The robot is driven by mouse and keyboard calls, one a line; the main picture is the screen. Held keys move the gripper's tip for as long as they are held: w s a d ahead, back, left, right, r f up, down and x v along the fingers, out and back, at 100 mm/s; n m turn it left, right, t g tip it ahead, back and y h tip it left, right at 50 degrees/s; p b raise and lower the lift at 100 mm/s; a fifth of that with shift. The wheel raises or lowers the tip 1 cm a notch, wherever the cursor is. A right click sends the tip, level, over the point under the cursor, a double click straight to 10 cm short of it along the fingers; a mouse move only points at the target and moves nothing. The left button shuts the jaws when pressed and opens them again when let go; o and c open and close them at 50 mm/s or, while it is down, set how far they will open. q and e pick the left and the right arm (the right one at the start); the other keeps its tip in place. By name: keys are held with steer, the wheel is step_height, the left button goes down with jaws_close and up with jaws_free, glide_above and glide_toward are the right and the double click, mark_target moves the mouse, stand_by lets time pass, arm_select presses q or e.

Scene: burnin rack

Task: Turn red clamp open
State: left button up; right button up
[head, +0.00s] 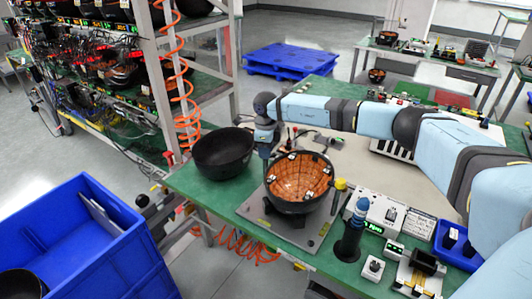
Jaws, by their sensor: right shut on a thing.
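My right arm reaches in from the right, and its gripper (265,153) points down at the back left edge of the copper-lined dark bowl (298,178). That bowl sits on a grey plate (262,218) on the green bench. The gripper is shut between this bowl and an empty black bowl (223,152) at its left. The fingertips and what they hold are mostly hidden, and I cannot make out the red clamp clearly there. My left gripper is not in view.
A rack with an orange coiled hose (180,90) stands at the left. A blue bin (85,245) is at lower left. A blue pallet (290,61) lies behind.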

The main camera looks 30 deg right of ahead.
steer(key=shift+n+b, duration=0.3)
steer(key=shift+n, duration=0.6)
steer(key=n+b, duration=0.1)
steer(key=n, duration=0.2)
steer(key=shift+n, duration=0.8)
steer(key=shift+b, duration=0.3)
steer(key=o, duration=0.9)
steer(key=shift+o, duration=0.2)
steer(key=shift+r, duration=0.15)
